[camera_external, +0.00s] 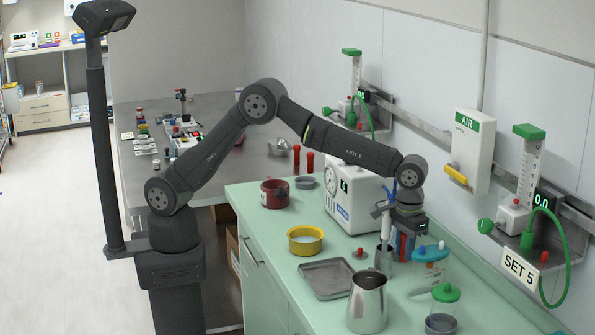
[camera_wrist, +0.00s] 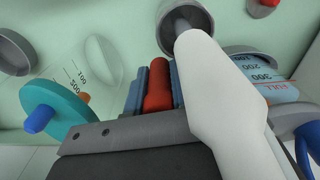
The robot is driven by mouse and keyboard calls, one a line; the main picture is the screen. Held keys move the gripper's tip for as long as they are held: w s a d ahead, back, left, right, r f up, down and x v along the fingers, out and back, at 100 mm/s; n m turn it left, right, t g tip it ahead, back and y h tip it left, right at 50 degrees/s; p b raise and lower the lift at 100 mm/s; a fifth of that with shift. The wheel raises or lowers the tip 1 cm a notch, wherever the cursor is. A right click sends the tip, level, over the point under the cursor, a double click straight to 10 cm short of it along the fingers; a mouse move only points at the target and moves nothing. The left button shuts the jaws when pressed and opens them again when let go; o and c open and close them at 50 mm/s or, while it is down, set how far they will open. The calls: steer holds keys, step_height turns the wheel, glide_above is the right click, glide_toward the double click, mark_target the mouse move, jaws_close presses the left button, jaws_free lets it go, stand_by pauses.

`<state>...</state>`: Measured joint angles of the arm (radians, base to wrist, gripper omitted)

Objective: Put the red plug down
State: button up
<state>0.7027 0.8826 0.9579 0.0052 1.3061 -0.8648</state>
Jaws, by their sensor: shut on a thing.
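The red plug (camera_wrist: 158,88) stands upright between the two blue fingers of my gripper (camera_wrist: 157,90) in the wrist view. The gripper is shut on it. In the external view my gripper (camera_external: 404,246) points down over the green counter, and a little of the red plug (camera_external: 403,243) shows between the fingers. The plug's lower end is hidden, so I cannot tell whether it touches the counter.
A white wand (camera_wrist: 212,75) leans in a grey metal cup (camera_external: 384,262) close beside my gripper. A blue-lidded clear jar (camera_external: 431,268) stands to the right. A steel jug (camera_external: 367,303), a grey tray (camera_external: 327,279) and a red knob (camera_external: 360,254) are nearby.

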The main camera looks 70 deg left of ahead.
mark_target(402, 277)
steer(key=shift+f, duration=2.4)
steer(key=shift+f, duration=0.15)
steer(key=o, duration=0.9)
steer(key=shift+o, duration=0.2)
step_height(402, 277, up, 12)
steer(key=shift+r, duration=0.2)
